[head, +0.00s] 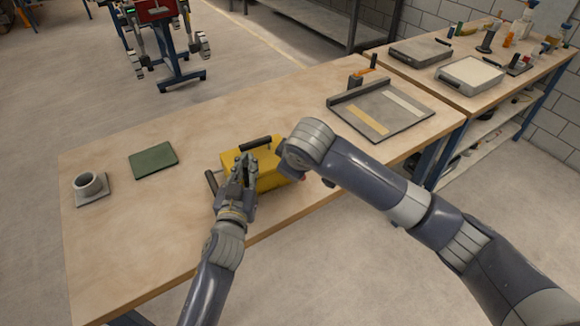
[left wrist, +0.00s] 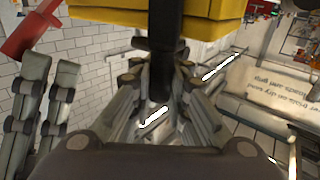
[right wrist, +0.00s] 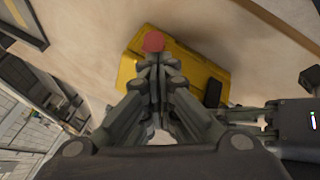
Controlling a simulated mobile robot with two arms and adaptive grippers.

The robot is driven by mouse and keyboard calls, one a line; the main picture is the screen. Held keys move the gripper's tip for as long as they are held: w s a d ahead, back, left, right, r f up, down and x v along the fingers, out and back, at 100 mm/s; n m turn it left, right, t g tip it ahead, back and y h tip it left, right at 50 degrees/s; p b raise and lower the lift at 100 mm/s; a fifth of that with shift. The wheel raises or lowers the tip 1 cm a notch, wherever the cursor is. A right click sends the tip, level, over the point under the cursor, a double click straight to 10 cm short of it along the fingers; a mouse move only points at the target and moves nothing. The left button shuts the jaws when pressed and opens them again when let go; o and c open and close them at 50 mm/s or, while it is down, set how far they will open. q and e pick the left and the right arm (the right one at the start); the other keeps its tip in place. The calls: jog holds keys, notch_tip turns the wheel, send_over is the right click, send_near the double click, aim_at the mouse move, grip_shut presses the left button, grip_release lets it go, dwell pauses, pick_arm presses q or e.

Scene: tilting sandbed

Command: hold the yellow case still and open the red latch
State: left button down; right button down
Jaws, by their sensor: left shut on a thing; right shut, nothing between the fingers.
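The yellow case (head: 268,172) sits near the front edge of the wooden bench. It has dark handles on it. My left gripper (head: 243,168) is at the case's left part; in the left wrist view (left wrist: 162,65) its fingers are shut on a dark handle (left wrist: 165,22) of the case. The red latch (right wrist: 154,41) shows as a red end at the case's edge in the right wrist view. My right gripper (right wrist: 157,62) is shut and empty, its tips right at the red latch; I cannot tell whether they touch. In the head view my right arm hides that gripper and most of the latch.
A green mat (head: 153,160) and a grey cup (head: 87,183) on a small plate lie left of the case. A grey tray (head: 345,106) lies at the back right. A second bench (head: 440,88) with several items stands beyond.

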jog(key=shift+w, duration=0.15)
jog(key=w+a+r, duration=0.2)
jog(key=a+r, duration=0.1)
jog(key=a, duration=0.1)
jog(key=s+d+v, duration=0.1)
jog(key=v, duration=0.8)
jog(key=shift+s, duration=0.15)
jog(key=shift+f, duration=0.1)
pick_arm(q)
jog(key=c, duration=1.5)
grip_release()
